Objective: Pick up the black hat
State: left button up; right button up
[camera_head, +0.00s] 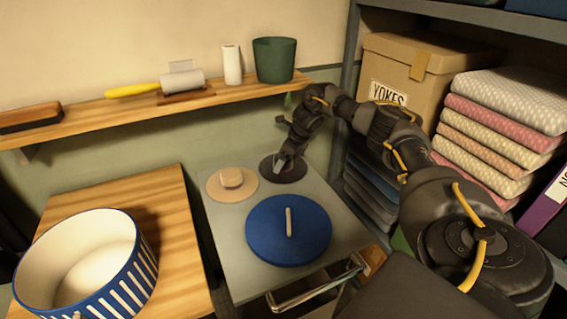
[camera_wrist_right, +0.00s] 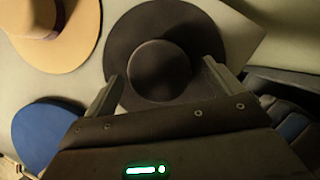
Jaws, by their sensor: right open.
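The black hat (camera_head: 284,174) lies brim-down at the back right of the grey top. In the right wrist view the black hat (camera_wrist_right: 157,28) fills the upper middle, with its round crown toward me. My right gripper (camera_head: 281,160) is over the hat. In the right wrist view its two fingers (camera_wrist_right: 160,78) are apart, one on each side of the crown, over the brim. I cannot tell whether they touch the hat. In the head view the arm hides part of the hat. My left gripper is not in view.
A tan hat (camera_head: 220,190) lies left of the black hat, and a blue round lid (camera_head: 262,236) lies in front. A shelf (camera_head: 130,113) with a green pot (camera_head: 274,60) runs above. A rack with a box (camera_head: 425,65) and folded cloths (camera_head: 500,125) stands right.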

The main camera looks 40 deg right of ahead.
jog(key=shift+w+f, duration=0.2)
jog(key=shift+f, duration=0.45)
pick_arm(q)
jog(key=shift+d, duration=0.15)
pick_arm(e)
jog(key=c, duration=1.1)
jog(key=shift+r, duration=0.1)
jog(key=shift+r, duration=0.4)
jog(key=r, duration=0.1)
jog(key=r+b, duration=0.1)
jog(key=shift+s+a+r, duration=0.15)
jog(key=shift+s+r, duration=0.05)
jog(key=shift+r, duration=0.2)
pick_arm(q)
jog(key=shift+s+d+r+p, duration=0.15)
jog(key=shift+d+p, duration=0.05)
jog(key=shift+p, duration=0.45)
pick_arm(e)
jog(key=s+a+r, duration=0.8)
jog(key=s+r, duration=0.1)
jog(key=s, duration=0.2)
jog(key=shift+r, duration=0.15)
